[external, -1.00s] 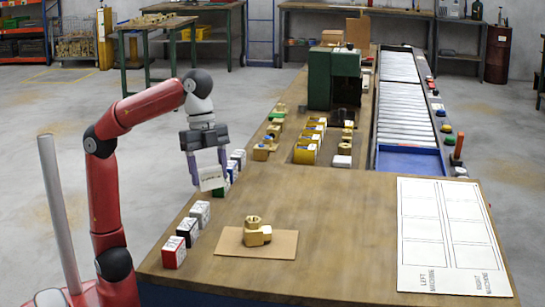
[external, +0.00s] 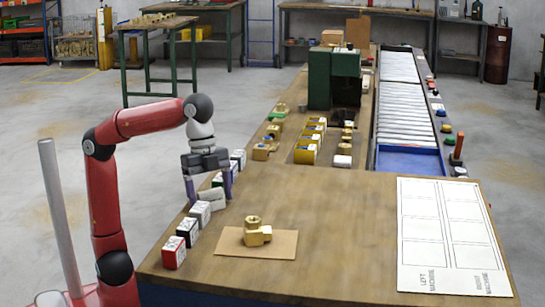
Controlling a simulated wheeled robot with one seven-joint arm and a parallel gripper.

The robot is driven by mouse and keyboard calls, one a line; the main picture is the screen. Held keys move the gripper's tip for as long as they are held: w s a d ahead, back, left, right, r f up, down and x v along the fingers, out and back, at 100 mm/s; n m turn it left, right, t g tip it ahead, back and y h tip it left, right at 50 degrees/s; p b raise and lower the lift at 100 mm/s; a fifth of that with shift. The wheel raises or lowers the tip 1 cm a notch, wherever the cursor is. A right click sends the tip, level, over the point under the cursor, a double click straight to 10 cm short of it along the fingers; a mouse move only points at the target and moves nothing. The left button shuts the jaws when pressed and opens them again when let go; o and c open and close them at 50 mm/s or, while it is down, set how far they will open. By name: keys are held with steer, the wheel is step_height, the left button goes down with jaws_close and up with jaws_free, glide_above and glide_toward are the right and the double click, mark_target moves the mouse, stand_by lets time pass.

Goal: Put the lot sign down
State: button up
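The lot sign (external: 211,199) is a small pale block. It is low at the left edge of the wooden table, among a row of small boxes, and appears to rest on the tabletop. My gripper (external: 209,194) points down over it, with one finger on each side. The fingers look spread a little wider than the sign, so the gripper appears open. The sign's print cannot be read here, and fine contact with the fingers is too small to tell.
Black, red and white boxes (external: 187,231) stand close in front of the sign, with more boxes (external: 238,159) behind. A brass fitting (external: 256,232) sits on a cardboard sheet (external: 279,246) to the right. A white marked sheet (external: 447,235) lies far right. The table's middle is clear.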

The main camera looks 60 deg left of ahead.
steer(key=shift+r, duration=0.1)
steer(key=p+v, duration=0.1)
steer(key=v, duration=1.1)
stand_by(0.5)
